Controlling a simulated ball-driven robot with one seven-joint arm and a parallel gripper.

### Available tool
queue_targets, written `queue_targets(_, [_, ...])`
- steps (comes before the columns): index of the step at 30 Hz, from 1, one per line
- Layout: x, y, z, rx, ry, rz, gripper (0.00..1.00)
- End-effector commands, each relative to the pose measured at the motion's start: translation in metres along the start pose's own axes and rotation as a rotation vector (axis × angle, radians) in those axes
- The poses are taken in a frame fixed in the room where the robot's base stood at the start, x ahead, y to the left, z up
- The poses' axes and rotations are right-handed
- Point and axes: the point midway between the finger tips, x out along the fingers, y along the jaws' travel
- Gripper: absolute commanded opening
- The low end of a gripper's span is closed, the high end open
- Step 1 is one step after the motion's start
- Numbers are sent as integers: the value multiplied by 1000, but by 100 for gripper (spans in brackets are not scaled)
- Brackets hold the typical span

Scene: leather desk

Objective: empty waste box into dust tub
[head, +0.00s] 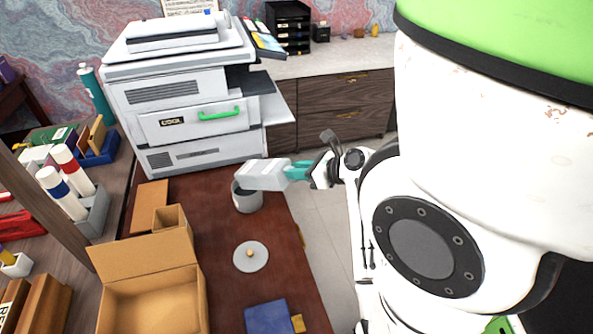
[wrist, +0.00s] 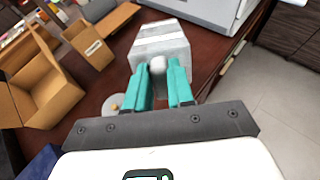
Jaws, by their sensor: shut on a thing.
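My gripper (head: 287,173) is shut on a pale grey-white box (head: 262,174), which I take for the waste box, and holds it above the desk. The box lies tilted on its side, its far end over the rim of a round grey tub (head: 247,203), which I take for the dust tub. In the wrist view the teal fingers (wrist: 160,68) close on a pale knob on the box (wrist: 160,38). The box hides part of the tub's mouth; I cannot see what is inside either one. A round grey lid (head: 251,262) with a small knob lies flat nearer on the desk.
Open cardboard boxes (head: 150,300) stand left of the lid. A large white printer (head: 185,125) stands behind the tub. A blue book (head: 270,318) lies at the near edge. Bare red-brown desk (head: 215,225) shows around the tub and lid.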

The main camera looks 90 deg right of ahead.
Motion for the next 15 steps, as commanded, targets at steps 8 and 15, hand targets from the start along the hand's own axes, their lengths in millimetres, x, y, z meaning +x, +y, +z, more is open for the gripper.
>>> queue_targets(8, [-2,0,-9,0,-53,-2,0])
queue_targets(15, [-4,0,-14,0,-95,-2,0])
